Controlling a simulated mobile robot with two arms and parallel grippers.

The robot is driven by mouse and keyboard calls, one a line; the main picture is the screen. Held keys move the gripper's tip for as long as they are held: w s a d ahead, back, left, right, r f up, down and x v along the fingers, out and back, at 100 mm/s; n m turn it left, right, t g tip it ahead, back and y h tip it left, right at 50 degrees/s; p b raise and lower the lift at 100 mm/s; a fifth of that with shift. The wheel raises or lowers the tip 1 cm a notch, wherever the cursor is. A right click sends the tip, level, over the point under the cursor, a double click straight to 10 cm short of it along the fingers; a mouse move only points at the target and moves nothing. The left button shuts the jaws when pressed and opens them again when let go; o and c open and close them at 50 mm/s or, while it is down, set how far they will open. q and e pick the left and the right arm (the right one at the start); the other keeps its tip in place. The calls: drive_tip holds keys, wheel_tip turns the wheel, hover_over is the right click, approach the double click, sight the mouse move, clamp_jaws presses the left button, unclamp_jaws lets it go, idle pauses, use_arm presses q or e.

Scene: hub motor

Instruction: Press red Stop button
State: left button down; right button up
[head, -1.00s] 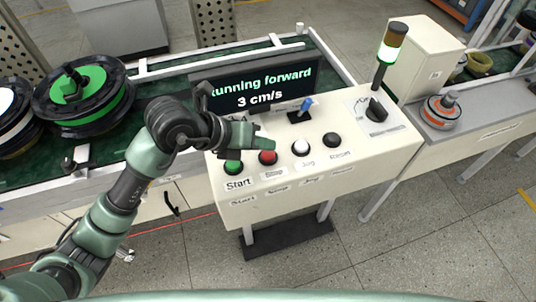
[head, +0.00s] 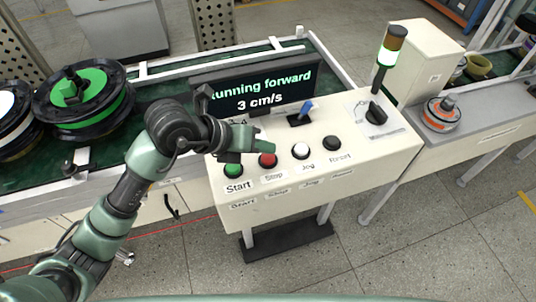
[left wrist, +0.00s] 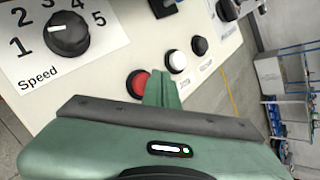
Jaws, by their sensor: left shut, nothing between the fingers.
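The red Stop button (head: 267,160) is on the front of the cream control panel (head: 350,170), between the green Start button (head: 233,169) and the white Jog button (head: 301,150). My left gripper (head: 268,146) is shut and empty, with its fingertips just above and behind the red button in the head view. In the left wrist view the red button (left wrist: 138,84) shows just left of the shut fingers (left wrist: 163,85). I cannot tell whether they touch it. My right gripper is not in view.
The black Reset button (head: 332,141), a blue-handled switch (head: 302,112) and a black rotary knob (head: 376,113) are on the panel. The screen (head: 255,90) reads "Running forward 3 cm/s". A signal tower (head: 389,50) is lit green.

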sight(265, 158)
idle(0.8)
use_arm(q)
drive_tip(key=shift+f+b, duration=0.4)
drive_tip(key=shift+f, duration=0.05)
drive_tip(key=shift+f+b, duration=0.45)
drive_tip(key=shift+f, duration=0.15)
idle(0.6)
drive_tip(key=shift+r, duration=0.1)
drive_tip(key=shift+r+p, duration=0.8)
drive_tip(key=shift+r, duration=0.15)
wheel_tip(265, 158, up, 5)
drive_tip(key=p, duration=0.4)
drive_tip(key=shift+d, duration=0.1)
idle(0.6)
